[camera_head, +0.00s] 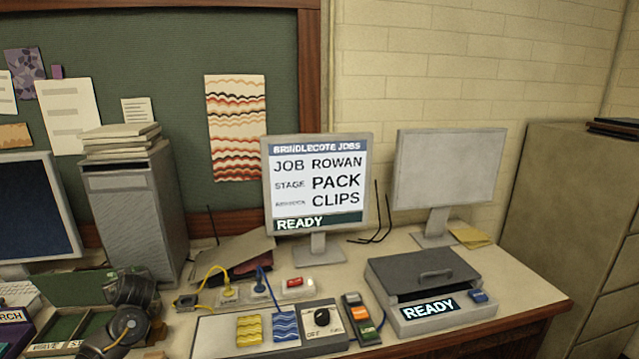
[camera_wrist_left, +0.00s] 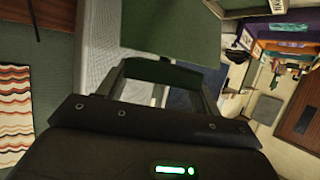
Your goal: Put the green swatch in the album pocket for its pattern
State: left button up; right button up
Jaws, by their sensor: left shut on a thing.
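My left gripper (camera_wrist_left: 163,88) is shut on a flat green piece, the green swatch (camera_wrist_left: 172,30), which extends beyond the fingertips in the left wrist view. No pattern can be made out on it. In the head view my left arm is at the lower left, and a flat green panel (camera_head: 66,287) shows beside it; I cannot tell whether this is the same piece. Below is a green compartmented holder (camera_head: 62,330) with white labels, partly hidden by my arm. I cannot tell if it is the album. My right gripper is not in view.
A grey lidded machine (camera_head: 425,285) and a screen reading PACK CLIPS (camera_head: 317,185) stand to the right. A grey tower (camera_head: 135,215) stands behind my arm.

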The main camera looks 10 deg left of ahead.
pick_arm(q)
jog(key=shift+s+d+f+n+y, duration=0.3)
jog(key=shift+s+d, duration=0.2)
jog(key=shift+d, duration=0.1)
jog(key=w+d+r+m+t+h, duration=0.15)
jog(key=d+r, duration=0.25)
jog(key=d, duration=0.5)
jog(key=w+d+r+m+t+h, duration=0.1)
jog(key=d+r+m+t+h, duration=0.15)
jog(key=d+r, duration=0.4)
jog(key=s+d+r+m+h, duration=0.2)
jog(key=s+d, duration=0.2)
jog(key=d, duration=0.4)
jog(key=s+d+r+m+t+h, duration=0.1)
jog(key=s+d+r+m+h, duration=0.2)
jog(key=d, duration=0.4)
jog(key=s+d+r+m+h, duration=0.1)
jog(key=s+d+m+h, duration=0.1)
jog(key=s+d, duration=0.45)
notch_tip(320, 180, down, 8)
jog(key=w+d+b, duration=0.1)
jog(key=b, duration=0.6)
jog(key=shift+d+b, duration=0.35)
jog(key=shift+d, duration=0.05)
jog(key=shift+w, duration=0.1)
